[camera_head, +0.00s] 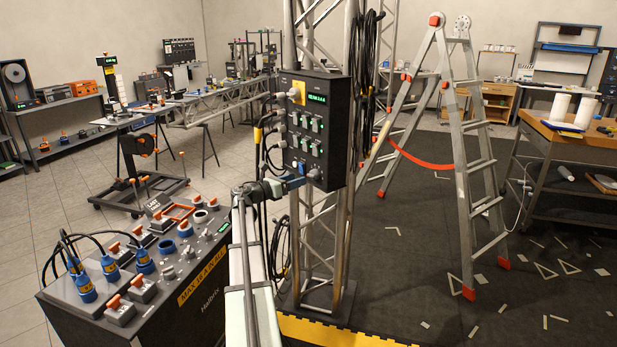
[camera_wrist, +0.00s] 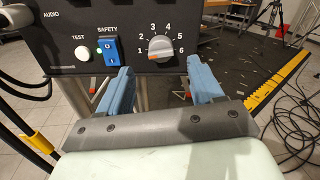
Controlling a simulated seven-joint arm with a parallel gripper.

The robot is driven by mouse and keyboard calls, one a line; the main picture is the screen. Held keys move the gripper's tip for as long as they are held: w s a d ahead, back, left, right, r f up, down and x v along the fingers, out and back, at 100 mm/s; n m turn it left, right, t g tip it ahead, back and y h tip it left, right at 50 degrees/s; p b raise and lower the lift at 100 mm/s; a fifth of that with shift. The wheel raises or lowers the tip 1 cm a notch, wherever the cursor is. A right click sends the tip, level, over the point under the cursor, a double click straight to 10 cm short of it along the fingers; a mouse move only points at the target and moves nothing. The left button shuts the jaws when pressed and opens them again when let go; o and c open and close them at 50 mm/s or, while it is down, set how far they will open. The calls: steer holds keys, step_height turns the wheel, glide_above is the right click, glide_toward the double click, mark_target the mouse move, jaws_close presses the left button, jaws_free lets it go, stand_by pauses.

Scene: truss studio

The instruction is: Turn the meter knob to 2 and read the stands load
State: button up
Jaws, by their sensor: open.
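The meter box (camera_head: 319,135) is a black panel fixed to the truss, with a green-lit display (camera_head: 317,98). Its grey knob (camera_wrist: 160,48) sits on the lower panel in the wrist view, inside a dial marked 1 to 6. An orange mark lies low on the knob, roughly on the line of 1; its exact setting is hard to tell. My gripper (camera_wrist: 161,73) is open, its two blue fingers just below the knob in the picture and apart from it. In the head view my gripper (camera_head: 291,185) is by the box's lower end. The display digits are too small to read surely.
A white TEST button (camera_wrist: 82,53) and a blue SAFETY switch (camera_wrist: 110,50) sit left of the knob. Black cables (camera_head: 265,150) hang along the box's left side. A plug console (camera_head: 150,262) stands at lower left. A stepladder (camera_head: 470,150) stands right.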

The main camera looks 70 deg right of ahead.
mark_target(310, 176)
steer(key=x, duration=0.6)
steer(key=shift+s+d, duration=0.25)
steer(key=shift+d, duration=0.1)
steer(key=shift+c, duration=0.3)
steer(key=c, duration=1)
steer(key=shift+m, duration=0.4)
steer(key=m, duration=0.2)
steer(key=shift+s+m, duration=0.1)
steer(key=shift+m, duration=2.3)
